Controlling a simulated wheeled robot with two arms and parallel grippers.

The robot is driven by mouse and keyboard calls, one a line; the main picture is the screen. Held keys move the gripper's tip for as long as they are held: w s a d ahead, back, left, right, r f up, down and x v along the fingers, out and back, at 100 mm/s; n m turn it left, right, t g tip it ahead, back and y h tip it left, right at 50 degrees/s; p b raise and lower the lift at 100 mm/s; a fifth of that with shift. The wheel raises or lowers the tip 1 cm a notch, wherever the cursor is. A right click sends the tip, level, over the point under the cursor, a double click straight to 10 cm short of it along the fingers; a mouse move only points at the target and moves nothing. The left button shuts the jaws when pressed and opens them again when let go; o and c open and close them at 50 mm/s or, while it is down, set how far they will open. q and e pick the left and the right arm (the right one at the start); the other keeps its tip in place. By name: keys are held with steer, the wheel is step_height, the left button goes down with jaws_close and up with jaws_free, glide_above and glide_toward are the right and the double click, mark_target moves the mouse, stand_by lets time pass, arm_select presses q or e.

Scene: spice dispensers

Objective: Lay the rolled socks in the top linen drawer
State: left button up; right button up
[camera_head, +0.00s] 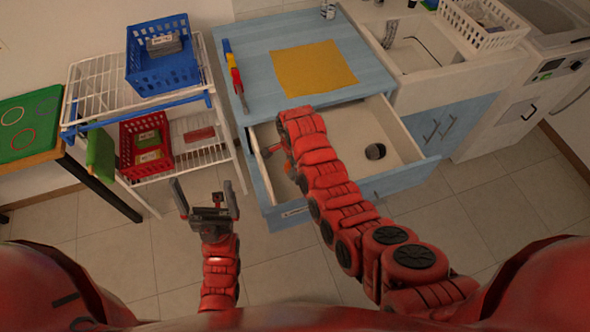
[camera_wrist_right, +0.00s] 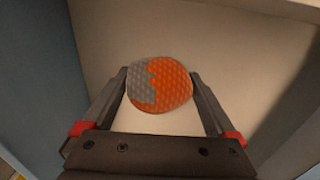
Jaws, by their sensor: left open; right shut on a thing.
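The top linen drawer (camera_head: 403,178) is pulled open below the blue worktop; its pale inside shows. I cannot tell whether these socks touch the drawer bottom. My left gripper (camera_head: 205,190) is open and empty, left of the drawer, above the floor.
The blue worktop (camera_head: 262,42) carries a yellow cloth (camera_head: 314,68) and a red and blue tool-like object (camera_head: 235,78). A white wire rack (camera_head: 90,85) with a blue basket (camera_head: 162,62) and a red basket (camera_head: 146,146) stands left. A sink counter (camera_head: 420,60) stands right.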

steer(key=shift+f, duration=0.55)
step_height(320, 180, down, 2)
steer(key=shift+f+p, duration=0.15)
steer(key=shift+p, duration=0.3)
steer(key=shift+f, duration=0.2)
steer(key=shift+f+b, duration=0.2)
steer(key=shift+b, duration=0.1)
steer(key=o, duration=1)
steer(key=shift+r, duration=0.1)
